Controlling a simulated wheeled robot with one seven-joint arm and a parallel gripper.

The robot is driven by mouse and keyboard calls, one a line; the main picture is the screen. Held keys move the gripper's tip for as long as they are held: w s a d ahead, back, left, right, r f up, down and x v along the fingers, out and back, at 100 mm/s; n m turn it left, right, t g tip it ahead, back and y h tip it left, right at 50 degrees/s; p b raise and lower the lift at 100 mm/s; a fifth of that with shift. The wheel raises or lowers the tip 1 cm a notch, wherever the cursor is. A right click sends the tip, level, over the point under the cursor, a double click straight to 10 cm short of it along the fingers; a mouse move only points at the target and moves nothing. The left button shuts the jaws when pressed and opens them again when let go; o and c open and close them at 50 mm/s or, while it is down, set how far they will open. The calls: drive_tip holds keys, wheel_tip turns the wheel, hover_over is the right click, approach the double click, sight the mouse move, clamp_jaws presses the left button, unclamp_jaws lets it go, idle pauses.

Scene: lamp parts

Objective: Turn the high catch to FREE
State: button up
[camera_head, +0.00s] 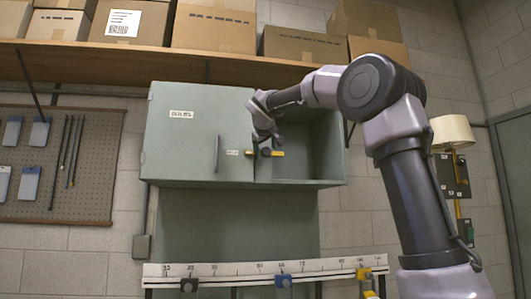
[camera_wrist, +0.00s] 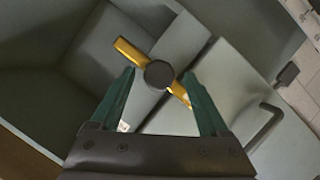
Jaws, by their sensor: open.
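The high catch is a yellow bar with a dark round hub (camera_head: 265,152), at the right edge of the cabinet's door. In the head view the bar lies about level, crossing from the door to the open side. In the wrist view the bar (camera_wrist: 130,51) runs slantwise beneath the dark hub (camera_wrist: 159,74). My gripper (camera_head: 265,137) is open at the catch. In the wrist view its green fingers (camera_wrist: 160,76) stand on either side of the hub, with visible gaps. A small label (camera_head: 232,152) left of the catch is too small to read.
The grey-green wall cabinet (camera_head: 170,150) has a door handle (camera_head: 217,154) left of the catch and an open compartment (camera_head: 315,150) on the right. A shelf of cardboard boxes (camera_head: 214,28) hangs above. A scale rail (camera_head: 235,268) with coloured clamps runs below. A lamp (camera_head: 452,131) stands right.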

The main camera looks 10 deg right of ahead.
drive_tip(key=shift+x, duration=1)
drive_tip(key=shift+d, duration=0.1)
drive_tip(key=shift+c, duration=0.3)
clamp_jaws()
idle(0.4)
